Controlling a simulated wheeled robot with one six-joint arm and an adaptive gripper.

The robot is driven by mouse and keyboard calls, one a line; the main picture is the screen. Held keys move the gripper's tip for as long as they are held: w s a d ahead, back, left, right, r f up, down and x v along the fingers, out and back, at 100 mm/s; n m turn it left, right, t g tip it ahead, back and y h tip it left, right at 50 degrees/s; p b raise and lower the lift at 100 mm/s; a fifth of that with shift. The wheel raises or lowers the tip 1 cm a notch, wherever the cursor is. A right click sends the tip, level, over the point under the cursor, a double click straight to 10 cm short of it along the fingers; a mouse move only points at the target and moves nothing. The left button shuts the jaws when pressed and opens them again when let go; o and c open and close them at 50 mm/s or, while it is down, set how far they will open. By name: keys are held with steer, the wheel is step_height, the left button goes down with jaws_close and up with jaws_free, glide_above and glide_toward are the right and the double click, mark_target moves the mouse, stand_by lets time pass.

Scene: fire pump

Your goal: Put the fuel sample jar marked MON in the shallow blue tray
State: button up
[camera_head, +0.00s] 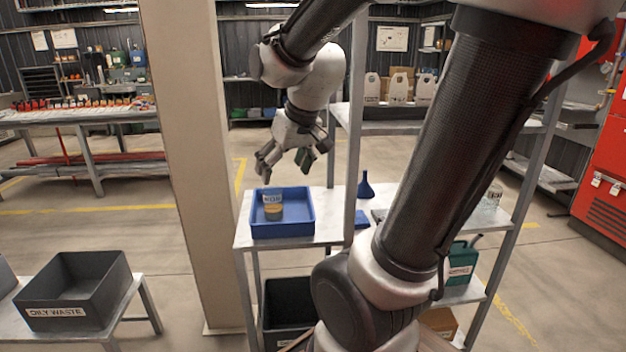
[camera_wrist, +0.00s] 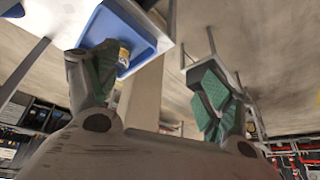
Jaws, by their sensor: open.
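The shallow blue tray (camera_head: 292,233) sits on the left end of the metal shelf. A small jar (camera_head: 273,212) with yellowish contents and a pale label stands inside it; the lettering is too small to read surely. In the wrist view the tray (camera_wrist: 108,28) is at the upper left, with the jar (camera_wrist: 124,57) in it beside my left-hand finger. My gripper (camera_head: 287,160) is open and empty above the back of the tray, apart from the jar. Its two green-padded fingers are spread wide in the wrist view (camera_wrist: 150,88).
A post (camera_head: 350,150) of the shelf stands right beside the tray. A blue funnel (camera_head: 365,187) and a small blue object (camera_head: 361,218) are to the right. White jugs (camera_head: 398,87) stand on the upper shelf. A grey oily waste bin (camera_head: 75,285) is at the lower left.

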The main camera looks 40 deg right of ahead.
steer(key=s+a+r+g, duration=0.1)
steer(key=s+r, duration=0.1)
steer(key=s, duration=1)
steer(key=shift+s, duration=0.3)
